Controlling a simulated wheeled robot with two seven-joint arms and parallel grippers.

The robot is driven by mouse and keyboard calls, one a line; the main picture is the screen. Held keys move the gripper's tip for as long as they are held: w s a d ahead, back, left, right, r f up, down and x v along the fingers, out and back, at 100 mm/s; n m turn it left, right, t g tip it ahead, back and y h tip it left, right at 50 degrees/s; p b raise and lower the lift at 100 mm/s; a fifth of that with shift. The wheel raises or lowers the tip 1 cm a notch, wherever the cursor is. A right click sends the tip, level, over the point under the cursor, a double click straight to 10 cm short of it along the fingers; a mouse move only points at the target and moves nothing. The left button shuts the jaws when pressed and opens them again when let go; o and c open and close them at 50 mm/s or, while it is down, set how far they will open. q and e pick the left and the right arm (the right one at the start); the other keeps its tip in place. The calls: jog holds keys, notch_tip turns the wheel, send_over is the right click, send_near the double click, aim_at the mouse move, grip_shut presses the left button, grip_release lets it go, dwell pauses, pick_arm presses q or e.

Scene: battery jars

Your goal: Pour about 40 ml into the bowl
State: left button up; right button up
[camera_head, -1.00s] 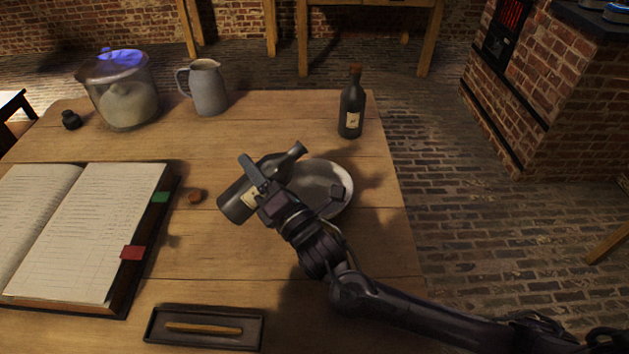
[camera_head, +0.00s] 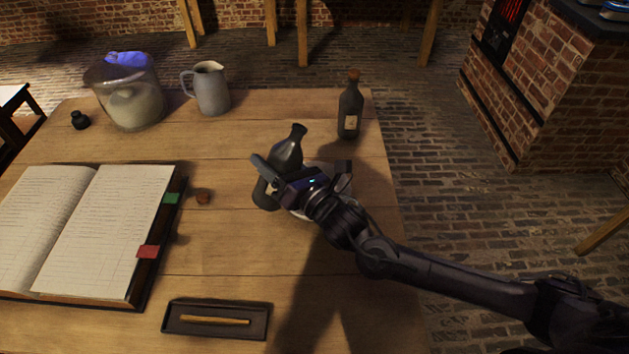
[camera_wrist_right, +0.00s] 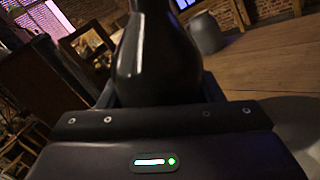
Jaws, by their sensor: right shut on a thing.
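My right gripper (camera_head: 302,172) is shut on a dark bottle (camera_head: 287,152). In the head view the bottle leans only a little, its open neck pointing up and slightly right. The bottle (camera_wrist_right: 157,55) also stands large between the fingers in the right wrist view. The pale bowl (camera_head: 343,184) is just right of and below the bottle, mostly hidden by my gripper and wrist. No liquid stream shows, and the bowl's contents are hidden. My left gripper is not in view.
A second, corked bottle (camera_head: 350,110) stands at the table's back right. A grey jug (camera_head: 211,90) and a glass jar (camera_head: 130,98) stand at the back left. A cork (camera_head: 203,197) lies left of the held bottle. An open book (camera_head: 85,230) and a tray (camera_head: 174,325) lie in front.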

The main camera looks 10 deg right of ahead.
jog(key=shift+w+r+n+p, duration=0.1)
jog(key=shift+r+n+p, duration=0.4)
jog(key=shift+n, duration=0.3)
jog(key=shift+f+n+g+p, duration=0.25)
jog(key=shift+n+g+p, duration=0.15)
jog(key=shift+n, duration=0.7)
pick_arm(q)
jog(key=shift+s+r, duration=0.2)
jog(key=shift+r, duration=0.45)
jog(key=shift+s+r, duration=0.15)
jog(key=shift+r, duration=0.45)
pick_arm(e)
jog(key=shift+f+n+g, duration=0.3)
jog(key=shift+f+n, duration=0.1)
jog(key=shift+n, duration=0.7)
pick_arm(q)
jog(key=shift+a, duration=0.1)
